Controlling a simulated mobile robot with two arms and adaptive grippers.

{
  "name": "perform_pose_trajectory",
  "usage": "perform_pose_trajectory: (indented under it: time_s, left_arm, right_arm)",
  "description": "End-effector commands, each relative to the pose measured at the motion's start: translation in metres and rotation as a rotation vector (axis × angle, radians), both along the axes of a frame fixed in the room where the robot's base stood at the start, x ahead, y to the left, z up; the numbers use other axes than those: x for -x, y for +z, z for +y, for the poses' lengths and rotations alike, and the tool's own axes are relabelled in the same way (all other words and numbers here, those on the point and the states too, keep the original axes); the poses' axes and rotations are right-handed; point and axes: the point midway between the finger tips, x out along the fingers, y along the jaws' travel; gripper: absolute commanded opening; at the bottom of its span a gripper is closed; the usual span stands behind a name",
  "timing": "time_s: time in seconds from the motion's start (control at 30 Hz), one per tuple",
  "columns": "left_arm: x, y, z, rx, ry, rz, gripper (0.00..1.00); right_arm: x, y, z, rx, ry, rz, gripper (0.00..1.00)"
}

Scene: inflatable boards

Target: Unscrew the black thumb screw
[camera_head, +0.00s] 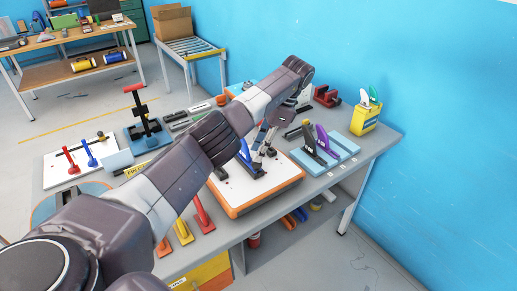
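A white board with an orange rim (258,202) lies on the grey table. My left arm reaches across the picture from the lower left, and my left gripper (263,151) points down over this board. Its fingertips are small and close beside a blue lever piece (245,152) with a dark base. Whether the fingers are apart or closed on something is too small to tell. A small black knob-like piece (271,152) shows just right of the fingertips; I cannot tell for sure that it is the black thumb screw. My arm hides part of the board. My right gripper is not in view.
A light blue board (341,154) with purple and black clamps stands to the right. A yellow container (365,119) is near the wall. Red (203,214) and yellow (183,231) levers stand near the front edge. Another white board (65,181) lies left.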

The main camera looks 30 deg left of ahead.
Motion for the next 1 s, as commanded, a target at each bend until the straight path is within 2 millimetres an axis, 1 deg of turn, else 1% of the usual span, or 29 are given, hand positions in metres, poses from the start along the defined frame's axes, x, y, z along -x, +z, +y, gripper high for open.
perform_pose_trajectory:
  time_s: [0.27, 0.6, 0.77, 1.0]
  left_arm:
    - [0.001, 0.002, 0.000, 0.000, -0.103, 0.000, 0.30]
    - [0.001, 0.002, 0.000, -0.001, -0.292, -0.001, 0.30]
    - [0.002, 0.000, -0.001, 0.000, -0.346, 0.001, 0.30]
    - [0.002, 0.000, -0.001, 0.000, -0.350, 0.000, 0.30]
  right_arm:
    - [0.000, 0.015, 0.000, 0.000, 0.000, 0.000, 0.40]
    - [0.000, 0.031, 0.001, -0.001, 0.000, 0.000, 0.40]
    - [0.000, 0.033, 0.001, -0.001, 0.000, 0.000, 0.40]
    - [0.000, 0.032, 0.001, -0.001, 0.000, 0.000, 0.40]
